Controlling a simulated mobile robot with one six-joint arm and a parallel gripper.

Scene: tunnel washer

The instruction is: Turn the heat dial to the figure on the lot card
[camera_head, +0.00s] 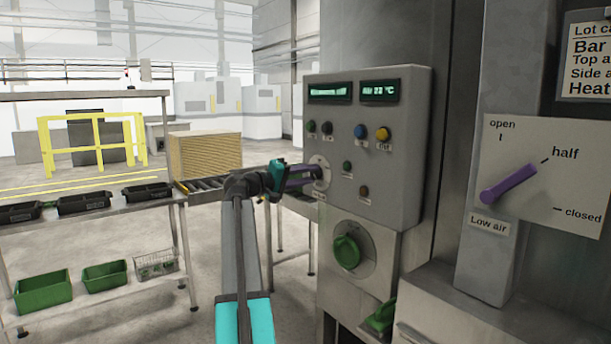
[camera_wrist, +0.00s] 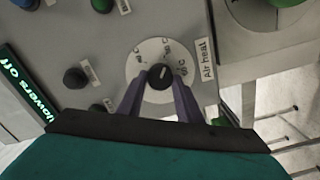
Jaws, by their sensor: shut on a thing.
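The heat dial (camera_wrist: 160,76) is a small black knob on a pale round scale plate, labelled "Air heat", in the wrist view. My gripper (camera_wrist: 160,97) has its two purple fingers on either side of the knob, shut on it. The figures on the scale are too small and blurred to read surely. In the head view my gripper (camera_head: 306,177) reaches the left part of the grey control panel (camera_head: 400,150) and hides most of the dial. The lot card (camera_head: 586,60) hangs at the upper right; its "Heat" line is cut off at the picture's edge.
Several coloured buttons sit near the dial, including a blue one (camera_head: 360,132) and a yellow one (camera_head: 382,134). Two displays (camera_head: 329,91) top the panel. Below is a large green knob (camera_head: 346,252). A purple lever (camera_head: 508,184) stands at right on a plate marked open, half, closed.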

